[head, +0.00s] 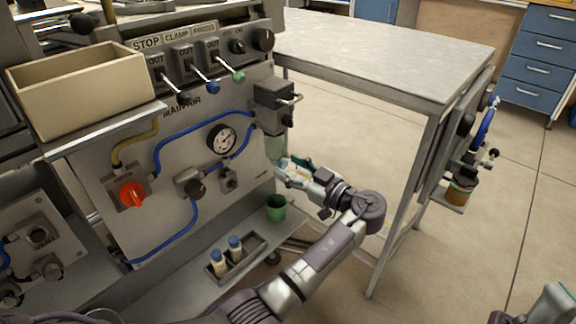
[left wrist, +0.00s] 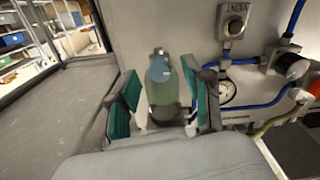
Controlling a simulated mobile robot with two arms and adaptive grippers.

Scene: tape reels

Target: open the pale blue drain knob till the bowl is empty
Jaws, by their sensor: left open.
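The pale blue drain knob (left wrist: 159,72) sits at the end of a greenish clear bowl (left wrist: 162,94) in the left wrist view. In the head view the bowl (head: 275,148) hangs under a dark grey filter housing (head: 275,97) at the panel's right edge. My left gripper (head: 288,168) is open beside the bowl's lower end. In the left wrist view its green-padded fingers (left wrist: 161,82) stand on either side of the knob and bowl, with gaps showing. Whether there is liquid in the bowl I cannot tell.
A green cup (head: 276,208) stands on the shelf below the bowl. A small rack (head: 256,246) holds two blue-capped bottles. The panel carries a gauge (head: 222,139), blue hoses and a red knob (head: 132,194). A grey table (head: 395,62) stands to the right, with open floor beneath.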

